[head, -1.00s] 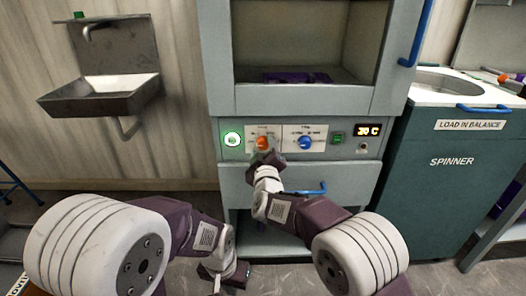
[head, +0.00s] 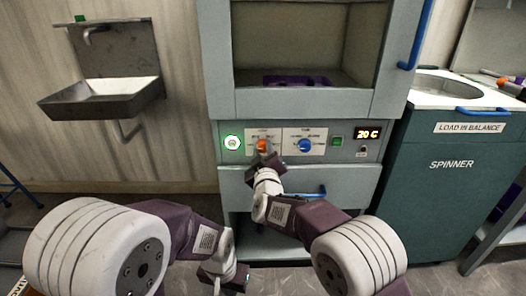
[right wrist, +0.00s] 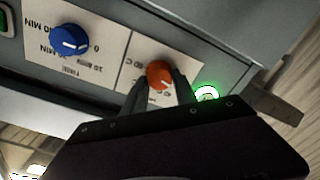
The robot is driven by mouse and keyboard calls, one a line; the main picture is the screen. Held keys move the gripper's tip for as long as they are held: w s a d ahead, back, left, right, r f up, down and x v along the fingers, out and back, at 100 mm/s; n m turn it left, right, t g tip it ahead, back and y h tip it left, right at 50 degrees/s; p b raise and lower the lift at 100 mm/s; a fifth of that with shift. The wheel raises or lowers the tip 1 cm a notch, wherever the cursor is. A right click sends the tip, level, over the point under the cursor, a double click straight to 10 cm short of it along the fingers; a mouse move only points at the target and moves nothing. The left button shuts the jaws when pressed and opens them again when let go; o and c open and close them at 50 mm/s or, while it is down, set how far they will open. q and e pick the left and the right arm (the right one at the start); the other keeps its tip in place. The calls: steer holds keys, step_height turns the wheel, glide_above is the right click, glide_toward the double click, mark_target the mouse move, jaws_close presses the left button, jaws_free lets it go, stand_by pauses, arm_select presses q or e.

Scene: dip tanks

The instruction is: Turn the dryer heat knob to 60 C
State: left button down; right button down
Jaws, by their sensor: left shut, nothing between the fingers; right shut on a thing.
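The dryer's orange heat knob (head: 262,146) sits on a white label plate on the control panel. In the right wrist view the orange knob (right wrist: 159,74) lies between the two fingertips of my right gripper (right wrist: 160,88), which is shut on it. In the head view my right gripper (head: 264,160) reaches the knob from below and partly covers it. The dryer display (head: 368,134) reads 20 C. My left gripper (head: 226,276) is low near the floor, apart from the dryer, shut and empty.
A blue timer knob (head: 305,145) is right of the orange one, and a lit green button (head: 232,142) is left of it. A blue drawer handle (head: 308,193) is below. The spinner (head: 450,185) stands at right, a metal sink (head: 100,95) at left.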

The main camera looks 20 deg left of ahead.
steer(key=m, duration=0.3)
steer(key=shift+m, duration=0.3)
steer(key=m+b, duration=0.1)
steer(key=m, duration=0.3)
steer(key=shift+f+m, duration=0.1)
steer(key=shift+m, duration=0.3)
steer(key=m+b, duration=0.1)
steer(key=m, duration=0.3)
steer(key=shift+d+m, duration=0.1)
steer(key=shift+m, duration=0.2)
steer(key=m+b, duration=0.2)
steer(key=m, duration=0.2)
steer(key=shift+f+m+h, duration=0.15)
steer(key=shift+m+h, duration=0.15)
steer(key=shift+m, duration=0.1)
steer(key=m+b, duration=0.2)
steer(key=m, duration=0.2)
steer(key=shift+m+t, duration=0.3)
steer(key=m+b, duration=0.2)
steer(key=m, duration=0.2)
steer(key=shift+f+m+h, duration=0.1)
steer(key=shift+m+h, duration=0.2)
steer(key=shift+m, duration=0.1)
steer(key=m+b, duration=0.2)
steer(key=m, duration=0.2)
steer(key=shift+m+b, duration=0.95)
steer(key=shift+m, duration=1.05)
